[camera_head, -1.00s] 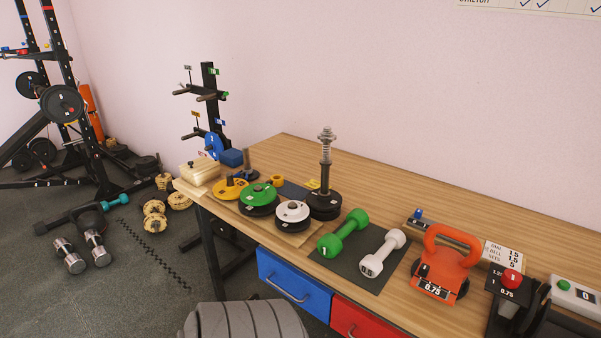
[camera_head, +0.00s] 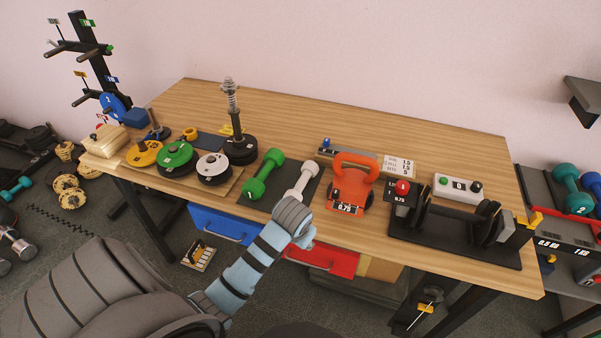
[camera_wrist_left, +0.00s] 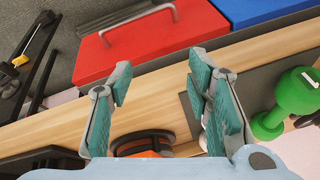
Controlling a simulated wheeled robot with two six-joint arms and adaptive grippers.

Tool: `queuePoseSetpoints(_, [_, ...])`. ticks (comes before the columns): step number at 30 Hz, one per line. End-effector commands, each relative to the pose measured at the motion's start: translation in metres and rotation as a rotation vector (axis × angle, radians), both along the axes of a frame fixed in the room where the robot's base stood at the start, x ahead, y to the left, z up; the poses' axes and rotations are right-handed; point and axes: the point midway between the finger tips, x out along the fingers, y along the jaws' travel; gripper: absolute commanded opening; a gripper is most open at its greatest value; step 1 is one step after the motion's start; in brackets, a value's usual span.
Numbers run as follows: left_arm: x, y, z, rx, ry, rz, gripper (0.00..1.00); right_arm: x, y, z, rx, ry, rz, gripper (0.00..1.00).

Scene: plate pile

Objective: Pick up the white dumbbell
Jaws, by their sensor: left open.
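The white dumbbell (camera_head: 303,180) lies on a dark mat (camera_head: 255,203) at the front of the wooden table, right of the green dumbbell (camera_head: 262,174). My left gripper (camera_head: 296,218) is at the table's front edge, just in front of the white dumbbell and covering its near end. In the left wrist view my left gripper (camera_wrist_left: 158,82) is open, with its two fingers apart and nothing between them. There the green dumbbell (camera_wrist_left: 292,104) shows at the right, and the white dumbbell is mostly hidden behind the right finger. My right gripper is not in view.
An orange kettlebell weight (camera_head: 350,187) stands close right of the white dumbbell. Weight plates (camera_head: 213,169) and a spring post (camera_head: 236,125) stand left. A black dumbbell on a stand (camera_head: 455,228) is at the right. Blue (camera_head: 222,224) and red (camera_head: 325,260) drawers are below.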

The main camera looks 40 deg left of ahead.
Motion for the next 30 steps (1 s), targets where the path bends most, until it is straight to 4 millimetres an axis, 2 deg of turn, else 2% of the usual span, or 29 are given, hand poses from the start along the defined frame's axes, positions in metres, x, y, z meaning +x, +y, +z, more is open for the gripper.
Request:
queuePoseSetpoints(1, [0.017, 0.006, 0.032, 0.011, -0.022, 0.015, 0.45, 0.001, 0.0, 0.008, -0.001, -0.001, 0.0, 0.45])
queuePoseSetpoints(6, [0.075, 0.036, 0.079, 0.023, -0.036, 0.101, 0.45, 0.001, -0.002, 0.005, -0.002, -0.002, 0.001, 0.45])
queuePoseSetpoints(10, [0.104, 0.053, 0.119, 0.02, -0.047, 0.16, 0.45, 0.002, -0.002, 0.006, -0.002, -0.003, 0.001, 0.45])
queuePoseSetpoints(13, [0.117, 0.062, 0.138, 0.014, -0.052, 0.188, 0.45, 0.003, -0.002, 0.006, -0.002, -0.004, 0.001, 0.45])
queuePoseSetpoints(16, [0.124, 0.068, 0.128, 0.012, -0.049, 0.198, 0.45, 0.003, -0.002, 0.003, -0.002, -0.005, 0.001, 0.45])
queuePoseSetpoints(21, [0.138, 0.081, 0.084, 0.011, -0.048, 0.197, 0.45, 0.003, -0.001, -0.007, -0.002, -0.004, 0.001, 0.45])
queuePoseSetpoints(24, [0.145, 0.087, 0.066, 0.012, -0.05, 0.197, 0.45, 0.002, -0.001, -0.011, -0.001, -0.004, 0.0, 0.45])
queuePoseSetpoints(30, [0.15, 0.099, 0.041, 0.013, -0.05, 0.198, 0.45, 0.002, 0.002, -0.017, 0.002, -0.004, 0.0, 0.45])
